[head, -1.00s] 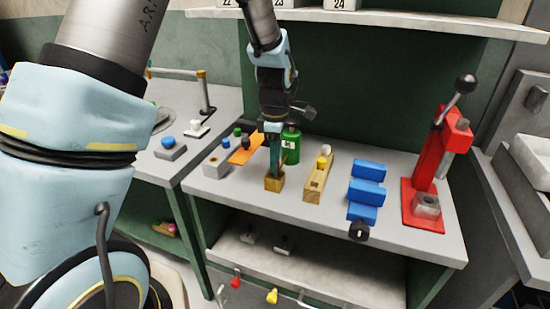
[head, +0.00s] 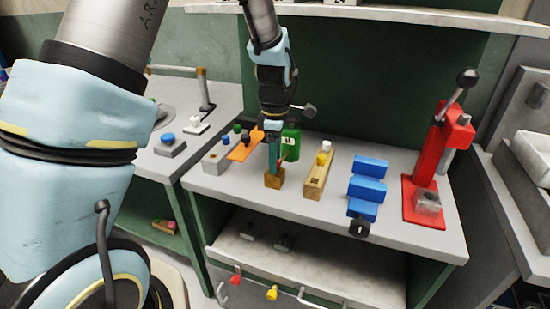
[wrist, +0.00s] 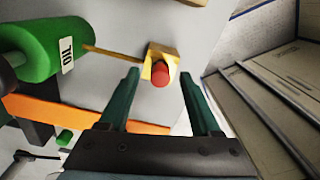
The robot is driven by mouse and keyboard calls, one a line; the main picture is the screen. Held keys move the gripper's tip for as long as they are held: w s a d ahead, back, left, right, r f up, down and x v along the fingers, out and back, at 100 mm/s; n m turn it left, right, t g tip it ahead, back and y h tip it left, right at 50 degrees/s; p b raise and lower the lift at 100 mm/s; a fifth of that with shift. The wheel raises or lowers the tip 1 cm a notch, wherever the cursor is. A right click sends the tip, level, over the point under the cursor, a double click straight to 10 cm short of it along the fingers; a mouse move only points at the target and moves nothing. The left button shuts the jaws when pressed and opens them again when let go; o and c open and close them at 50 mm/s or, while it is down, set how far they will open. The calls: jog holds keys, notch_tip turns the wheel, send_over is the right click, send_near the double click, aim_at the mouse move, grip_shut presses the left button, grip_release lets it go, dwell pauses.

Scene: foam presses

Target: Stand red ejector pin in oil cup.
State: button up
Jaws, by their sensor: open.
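The red ejector pin (wrist: 160,75) stands upright in a small wooden block (wrist: 162,54), its red end showing in the wrist view. In the head view the block (head: 275,180) is at the bench front and the pin is not clear. My gripper (wrist: 160,78) is open, with teal fingers on either side of the red end; contact cannot be told. In the head view my gripper (head: 274,168) is just above the block. A green cylinder labelled OIL (wrist: 48,50) is at left in the wrist view and behind my gripper in the head view (head: 291,146).
A long wooden block (head: 315,180) with yellow and white pegs stands to the right. Beyond are blue stepped blocks (head: 366,190) and a red press (head: 425,160). An orange strip (head: 243,150) and a grey block (head: 215,160) lie left. A thin rod (wrist: 112,54) reaches toward the small block.

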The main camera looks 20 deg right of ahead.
notch_tip(320, 180, up, 11)
jog(key=b, duration=0.2)
jog(key=shift+f, duration=0.2)
dwell(0.4)
jog(key=s+a+f+m, duration=0.2)
jog(key=a+m, duration=0.4)
jog(key=a, duration=0.9)
jog(key=s+a+f+m+t, duration=0.1)
jog(key=a+m, duration=0.5)
jog(key=a, duration=0.9)
notch_tip(320, 180, down, 2)
jog(key=shift+s+f+m+t, duration=0.15)
jog(key=shift+s+m+t, duration=0.15)
jog(key=shift+s+m, duration=0.15)
